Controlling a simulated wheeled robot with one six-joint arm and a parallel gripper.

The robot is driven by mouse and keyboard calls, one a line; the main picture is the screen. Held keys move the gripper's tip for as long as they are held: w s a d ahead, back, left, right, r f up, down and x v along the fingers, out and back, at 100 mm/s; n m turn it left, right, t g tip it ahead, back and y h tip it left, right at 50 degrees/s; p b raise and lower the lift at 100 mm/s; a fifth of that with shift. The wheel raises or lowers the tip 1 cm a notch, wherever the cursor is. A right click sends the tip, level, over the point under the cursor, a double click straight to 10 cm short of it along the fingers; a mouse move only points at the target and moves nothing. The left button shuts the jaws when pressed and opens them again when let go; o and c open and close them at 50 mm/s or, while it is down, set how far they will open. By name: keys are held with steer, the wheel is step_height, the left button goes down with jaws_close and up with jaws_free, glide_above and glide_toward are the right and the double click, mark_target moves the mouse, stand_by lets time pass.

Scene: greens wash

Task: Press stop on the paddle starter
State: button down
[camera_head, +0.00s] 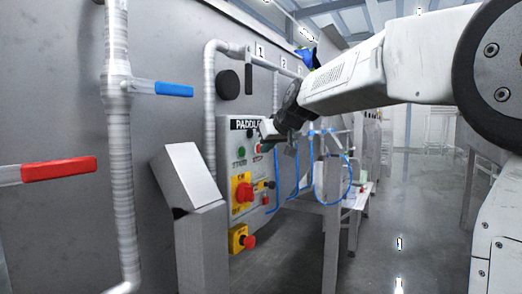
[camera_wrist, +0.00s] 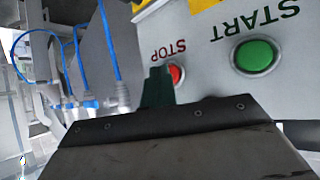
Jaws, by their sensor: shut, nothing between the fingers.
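The paddle starter (camera_head: 225,165) is a grey box on the wall, labelled "PADDLE" along its top. Its red stop button (camera_wrist: 176,74) sits under the word STOP, which appears upside down in the wrist view. The green start button (camera_wrist: 255,56) is to its right there; it also shows in the head view (camera_head: 241,152). My gripper (camera_head: 267,132) is shut and empty in front of the box's upper right. In the wrist view its dark fingertip (camera_wrist: 158,86) partly covers the stop button's left edge. I cannot tell whether it touches.
A red-and-yellow rotary switch (camera_head: 243,193) and a red emergency button (camera_head: 249,242) sit lower on the box. Blue hoses (camera_head: 295,175) hang at its right. A slanted grey pedestal (camera_head: 187,175) and pipes with blue (camera_head: 174,89) and red (camera_head: 58,169) handles stand left.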

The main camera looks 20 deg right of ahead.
steer(key=shift+s+d, duration=0.5)
steer(key=shift+s, duration=0.2)
steer(key=shift+d, duration=0.1)
steer(key=shift+s+d, duration=0.75)
steer(key=shift+s, duration=0.25)
steer(key=shift+s+d, duration=0.7)
steer(key=shift+s, duration=0.3)
steer(key=s+a+f+g, duration=0.3)
steer(key=s+f, duration=0.5)
steer(key=s, duration=0.4)
steer(key=s+a+f+m+g, duration=0.1)
steer(key=s+a+f+g, duration=0.2)
steer(key=s+f, duration=0.5)
steer(key=s+a+f+g+h, duration=0.1)
steer(key=s+a+f+g, duration=0.2)
steer(key=s+f, duration=0.5)
steer(key=s, duration=0.9)
steer(key=shift+s+f+g, duration=0.15)
steer(key=shift+s+g, duration=0.15)
